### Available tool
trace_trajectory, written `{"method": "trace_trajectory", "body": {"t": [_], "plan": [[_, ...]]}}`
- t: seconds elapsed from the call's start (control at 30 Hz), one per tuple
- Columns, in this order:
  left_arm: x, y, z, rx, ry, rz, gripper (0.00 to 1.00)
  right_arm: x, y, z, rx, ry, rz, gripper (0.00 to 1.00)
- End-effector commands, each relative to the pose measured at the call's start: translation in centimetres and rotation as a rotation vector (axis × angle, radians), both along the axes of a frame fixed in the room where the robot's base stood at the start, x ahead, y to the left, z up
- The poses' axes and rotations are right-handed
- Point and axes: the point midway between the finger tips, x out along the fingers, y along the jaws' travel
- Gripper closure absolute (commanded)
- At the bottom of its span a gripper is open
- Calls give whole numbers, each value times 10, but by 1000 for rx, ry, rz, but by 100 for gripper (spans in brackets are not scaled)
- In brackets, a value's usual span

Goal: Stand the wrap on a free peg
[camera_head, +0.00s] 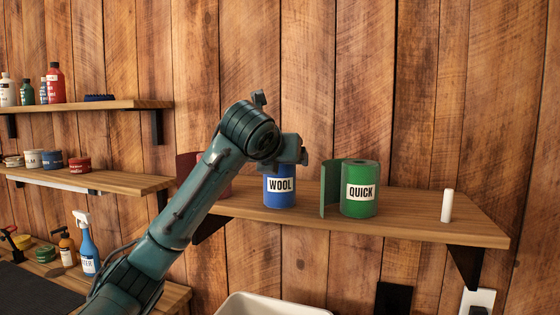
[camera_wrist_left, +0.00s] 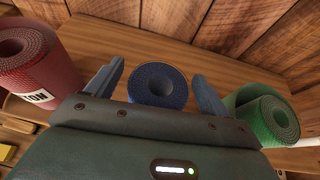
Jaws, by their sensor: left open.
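A blue wrap labelled WOOL (camera_head: 280,190) stands upright on the wooden shelf. A green wrap labelled QUICK (camera_head: 358,190) stands to its right with a loose flap at its left. A red wrap (camera_head: 188,165) is at the left, mostly behind my left arm; it shows better in the left wrist view (camera_wrist_left: 35,60). A bare white peg (camera_head: 447,206) stands near the shelf's right end. My left gripper (camera_head: 287,163) is at the top of the blue wrap. In the wrist view its open fingers (camera_wrist_left: 158,75) lie either side of the blue wrap (camera_wrist_left: 158,86), apart from it.
The wooden shelf (camera_head: 415,220) is clear between the green wrap and the white peg. Two shelves at left hold bottles (camera_head: 54,84) and tins (camera_head: 52,159). A blue spray bottle (camera_head: 87,250) stands below them. A white bin (camera_head: 265,305) is under the shelf.

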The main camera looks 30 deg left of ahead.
Motion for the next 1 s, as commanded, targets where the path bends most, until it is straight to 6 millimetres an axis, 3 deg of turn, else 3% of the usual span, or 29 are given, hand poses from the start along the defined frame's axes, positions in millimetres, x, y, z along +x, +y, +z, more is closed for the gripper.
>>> {"method": "trace_trajectory", "body": {"t": [0.5, 0.7, 1.0], "plan": [[-87, -28, 38, 3, -5, 0, 20, 5, 1, -4, 16, -25, -10, 64], [-102, -33, 44, 3, -1, 0, 20, 2, 2, -5, 18, -17, -13, 64], [-104, -34, 45, 1, 0, 1, 20, 0, 1, -5, 17, -14, -12, 64]]}}
